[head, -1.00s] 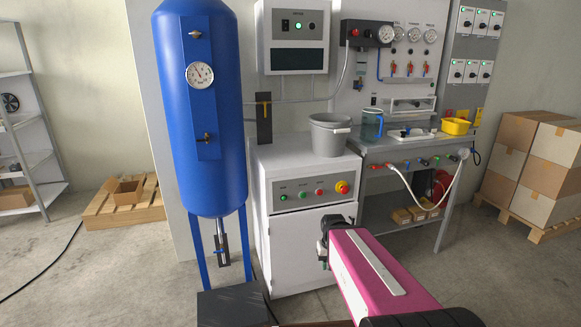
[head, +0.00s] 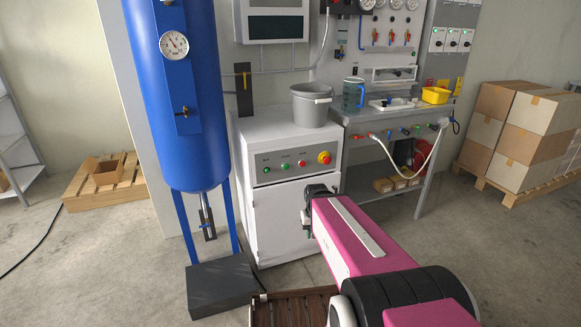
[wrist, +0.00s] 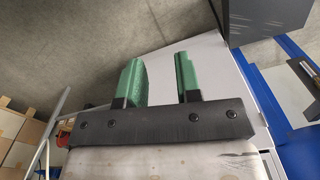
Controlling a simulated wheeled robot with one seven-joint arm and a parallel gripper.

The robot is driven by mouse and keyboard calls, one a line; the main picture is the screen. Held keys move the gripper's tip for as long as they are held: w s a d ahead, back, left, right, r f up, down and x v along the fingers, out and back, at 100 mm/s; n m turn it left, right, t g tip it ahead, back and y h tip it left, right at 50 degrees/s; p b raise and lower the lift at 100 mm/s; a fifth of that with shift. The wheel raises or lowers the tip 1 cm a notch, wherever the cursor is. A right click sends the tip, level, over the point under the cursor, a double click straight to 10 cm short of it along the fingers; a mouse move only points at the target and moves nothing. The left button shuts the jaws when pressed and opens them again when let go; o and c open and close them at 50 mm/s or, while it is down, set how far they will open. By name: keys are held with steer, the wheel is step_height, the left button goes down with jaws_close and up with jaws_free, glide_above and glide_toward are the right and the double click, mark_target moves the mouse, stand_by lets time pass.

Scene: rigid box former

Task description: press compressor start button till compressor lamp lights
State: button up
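The white compressor cabinet (head: 243,150) stands right of the blue tank in the head view. Labels are too small to read, so I cannot tell which is lamp or start button. My gripper (head: 306,222) is below the panel, before the cabinet door. In the wrist view, its green fingers (wrist: 160,82) are apart with nothing between them.
The blue tank (head: 177,100) stands left of the cabinet. A grey bucket (head: 311,105) sits on the cabinet top. A workbench (head: 405,120) with a hanging white hose is to the right. A dark box (head: 220,288) lies on the floor in front of the tank.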

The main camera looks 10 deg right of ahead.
stand_by(0.4)
steer(key=shift+w, duration=0.15)
jaws_close()
steer(key=w+r+n+t+y, duration=0.4)
steer(key=w+r+n+y, duration=0.1)
steer(key=w+r+n, duration=1.4)
steer(key=shift+w+d+r+t+y, duration=0.15)
steer(key=shift+w+r+t+y, duration=0.2)
steer(key=shift+w+r, duration=0.4)
steer(key=shift+f, duration=0.15)
